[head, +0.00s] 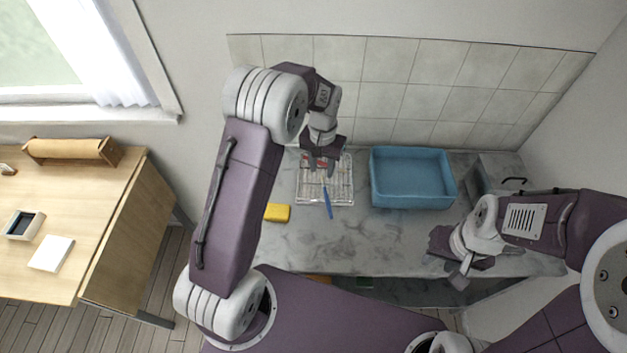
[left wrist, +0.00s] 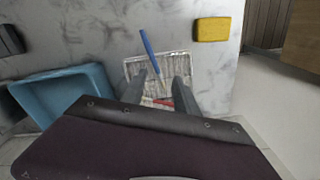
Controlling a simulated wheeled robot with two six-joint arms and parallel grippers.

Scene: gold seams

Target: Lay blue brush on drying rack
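The blue brush (head: 327,202) lies across the wire drying rack (head: 343,190), its blue handle sticking out past the rack's near edge. The left wrist view shows the same brush (left wrist: 148,47) and rack (left wrist: 133,67). My left gripper (head: 322,169) is over the rack. Its two fingers (left wrist: 159,88) are apart, with the brush's far end between them and gaps on both sides. Whether the brush rests fully on the rack is hard to tell. My right gripper (head: 455,262) is over the counter at the right, away from the rack; its finger opening is unclear.
A red item (head: 316,160) lies on the rack's far part. A blue basin (head: 412,202) stands right of the rack, and a yellow sponge (head: 277,212) lies at its left. The counter (head: 345,240) in front is clear. A tiled wall (head: 390,70) stands behind.

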